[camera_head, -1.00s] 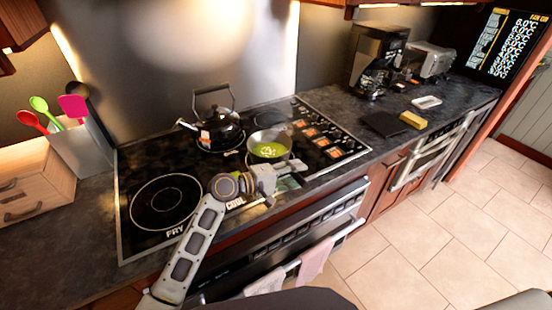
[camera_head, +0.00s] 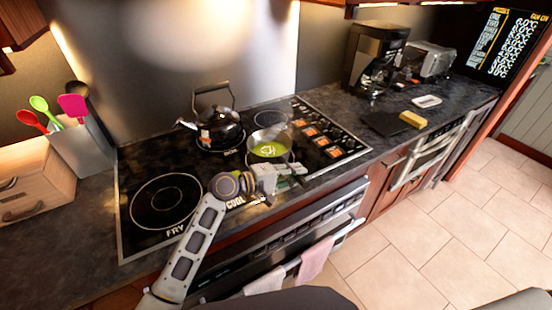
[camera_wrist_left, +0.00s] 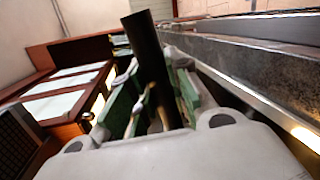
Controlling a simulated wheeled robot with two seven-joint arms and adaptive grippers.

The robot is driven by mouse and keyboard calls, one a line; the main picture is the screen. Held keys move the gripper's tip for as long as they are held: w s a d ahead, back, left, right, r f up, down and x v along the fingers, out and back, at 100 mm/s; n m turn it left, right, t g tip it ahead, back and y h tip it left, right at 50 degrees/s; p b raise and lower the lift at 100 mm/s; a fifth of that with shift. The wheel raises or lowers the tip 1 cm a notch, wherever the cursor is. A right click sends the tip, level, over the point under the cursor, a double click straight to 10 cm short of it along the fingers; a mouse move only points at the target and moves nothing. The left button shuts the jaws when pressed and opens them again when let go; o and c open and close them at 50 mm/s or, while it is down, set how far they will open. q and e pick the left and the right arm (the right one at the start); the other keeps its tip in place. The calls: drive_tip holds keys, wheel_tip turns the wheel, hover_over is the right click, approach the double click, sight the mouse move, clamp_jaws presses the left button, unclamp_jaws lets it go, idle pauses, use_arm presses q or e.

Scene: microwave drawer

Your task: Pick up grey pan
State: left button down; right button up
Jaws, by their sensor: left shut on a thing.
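The grey pan (camera_head: 270,136) with green contents is at the rear-middle of the cooktop, in front of and right of the kettle. My left gripper (camera_head: 285,177) is at the pan's near side, over the cooktop's front edge. In the left wrist view my left gripper (camera_wrist_left: 157,92) has its green-padded fingers closed around a dark rod-like handle (camera_wrist_left: 148,55), which fits the pan's handle. I cannot tell whether the pan's bottom touches the cooktop. My right gripper is not in view.
A black kettle (camera_head: 213,126) stands behind left of the pan. The front left burner (camera_head: 165,202) is bare. A utensil holder (camera_head: 84,148) and wooden box (camera_head: 35,182) are at the left. A coffee maker (camera_head: 376,60) stands at the back right. Towels (camera_head: 314,259) hang on the oven front.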

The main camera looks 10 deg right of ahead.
use_arm(q)
drive_tip(key=shift+r, duration=0.2)
drive_tip(key=shift+r, duration=5.05)
